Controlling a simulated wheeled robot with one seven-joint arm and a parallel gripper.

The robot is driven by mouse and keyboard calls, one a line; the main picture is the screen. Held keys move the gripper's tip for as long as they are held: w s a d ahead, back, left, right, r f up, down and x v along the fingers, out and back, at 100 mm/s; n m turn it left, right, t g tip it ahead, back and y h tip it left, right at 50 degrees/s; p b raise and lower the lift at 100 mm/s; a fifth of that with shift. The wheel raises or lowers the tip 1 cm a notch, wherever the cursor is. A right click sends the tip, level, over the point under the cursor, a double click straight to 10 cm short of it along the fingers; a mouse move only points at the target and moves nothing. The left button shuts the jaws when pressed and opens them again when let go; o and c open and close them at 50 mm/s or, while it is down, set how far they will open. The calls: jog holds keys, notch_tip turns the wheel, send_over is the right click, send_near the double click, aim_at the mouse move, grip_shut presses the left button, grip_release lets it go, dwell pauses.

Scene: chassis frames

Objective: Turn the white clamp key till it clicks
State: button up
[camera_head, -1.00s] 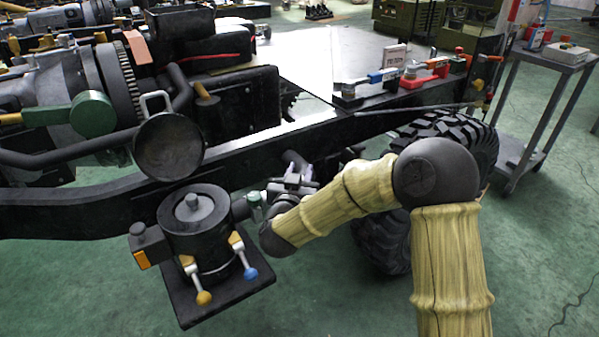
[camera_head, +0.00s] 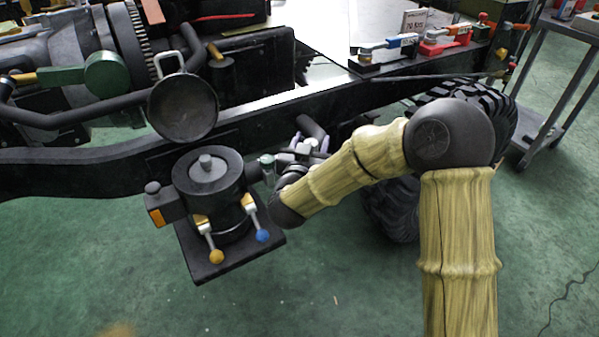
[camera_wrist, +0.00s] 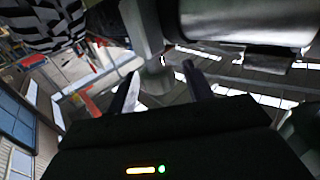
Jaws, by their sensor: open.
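My gripper (camera_head: 292,150) is beside the chassis rail, just right of a black canister (camera_head: 207,190) on a square plate. In the wrist view its two fingers (camera_wrist: 160,90) are apart, with nothing clearly held between them. In the head view a small pale green-grey piece (camera_head: 267,163) sits at the canister's right side, close to my gripper. I cannot tell whether either is the white clamp key. No plainly white key can be made out.
A black round pan-like part (camera_head: 183,108) hangs above the canister. Yellow-ball and blue-ball levers (camera_head: 262,236) are on the canister's front. A large tyre (camera_head: 480,110) stands behind my arm. Red and blue clamps (camera_head: 445,40) sit on the rail. Green floor (camera_head: 330,280) is free in front.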

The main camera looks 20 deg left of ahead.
jog(key=s+d+p, duration=0.1)
jog(key=s+p, duration=0.1)
jog(key=s, duration=1.3)
jog(key=shift+s+d+p, duration=0.15)
jog(key=shift+p, duration=0.15)
jog(key=w+d+r+n+y+p, duration=0.25)
jog(key=w+n+y, duration=0.25)
jog(key=w+y, duration=0.35)
jog(key=d+f+n+g+y+p, duration=0.1)
jog(key=d+g, duration=0.1)
jog(key=d, duration=0.1)
jog(key=s+d+n+g+y+p, duration=0.1)
jog(key=d+n+g+y, duration=0.1)
jog(key=d+g, duration=0.1)
jog(key=d+f+n+g+y+p, duration=0.1)
jog(key=d+n+g+y, duration=0.1)
jog(key=d+g, duration=0.1)
jog(key=shift+s+f+p, duration=0.35)
jog(key=shift+s+p, duration=0.05)
